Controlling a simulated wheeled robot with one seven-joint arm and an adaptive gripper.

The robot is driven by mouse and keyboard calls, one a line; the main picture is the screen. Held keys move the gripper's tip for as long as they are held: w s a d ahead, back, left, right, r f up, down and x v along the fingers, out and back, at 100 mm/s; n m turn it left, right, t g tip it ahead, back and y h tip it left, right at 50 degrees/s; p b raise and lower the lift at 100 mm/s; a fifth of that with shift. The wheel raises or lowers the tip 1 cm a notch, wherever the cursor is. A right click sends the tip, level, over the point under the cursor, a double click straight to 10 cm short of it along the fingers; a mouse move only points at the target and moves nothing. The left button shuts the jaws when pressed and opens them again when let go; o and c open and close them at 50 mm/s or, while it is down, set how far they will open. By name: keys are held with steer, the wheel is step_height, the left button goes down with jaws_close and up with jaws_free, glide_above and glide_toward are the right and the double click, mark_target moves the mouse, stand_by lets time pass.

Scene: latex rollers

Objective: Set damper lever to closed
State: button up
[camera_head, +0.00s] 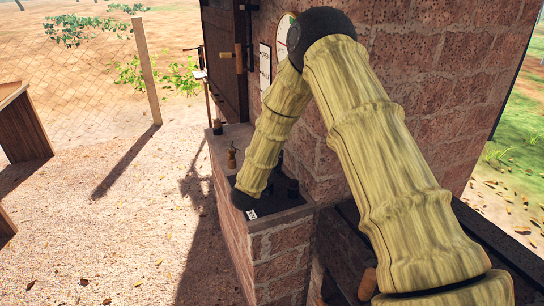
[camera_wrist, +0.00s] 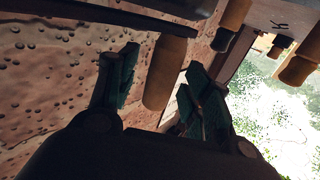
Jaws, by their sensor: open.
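In the wrist view, my gripper (camera_wrist: 163,66) is open, with one dark green finger on each side of a brown wooden handle (camera_wrist: 165,75). The handle hangs from a dark bar at the top and appears between the fingers; I cannot tell whether either finger touches it. It may be the damper lever, but no label for it is readable. In the head view, my arm reaches down to the brick ledge (camera_head: 285,224) beside the wall, and my gripper is mostly hidden behind the arm.
More wooden handles (camera_wrist: 300,62) show at the upper right of the wrist view. In the head view, a dark door (camera_head: 222,75) with a wooden handle (camera_head: 228,56) and a round gauge (camera_head: 283,36) are on the brick wall (camera_head: 410,65). Open ground lies left of the ledge.

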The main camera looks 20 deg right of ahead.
steer(key=v, duration=1)
steer(key=shift+s+a, duration=0.2)
steer(key=shift+a, duration=0.05)
steer(key=c, duration=0.5)
steer(key=shift+a+n, duration=0.1)
steer(key=shift+n, duration=0.5)
steer(key=c, duration=0.4)
steer(key=shift+s+a+n+y, duration=0.1)
steer(key=shift+s+n+y, duration=0.15)
steer(key=shift+n, duration=0.45)
jaws_close()
steer(key=s+a+n+t+y, duration=0.2)
steer(key=n, duration=0.8)
steer(key=s+a+n+t+y, duration=0.1)
steer(key=s+a+n+y, duration=0.15)
steer(key=n, duration=0.65)
steer(key=s+d+p+x, duration=0.1)
steer(key=d+x, duration=0.1)
steer(key=x, duration=1.1)
steer(key=shift+w+d+r+n+p, duration=0.2)
steer(key=shift+d+r+n+p, duration=0.1)
steer(key=shift+r, duration=0.1)
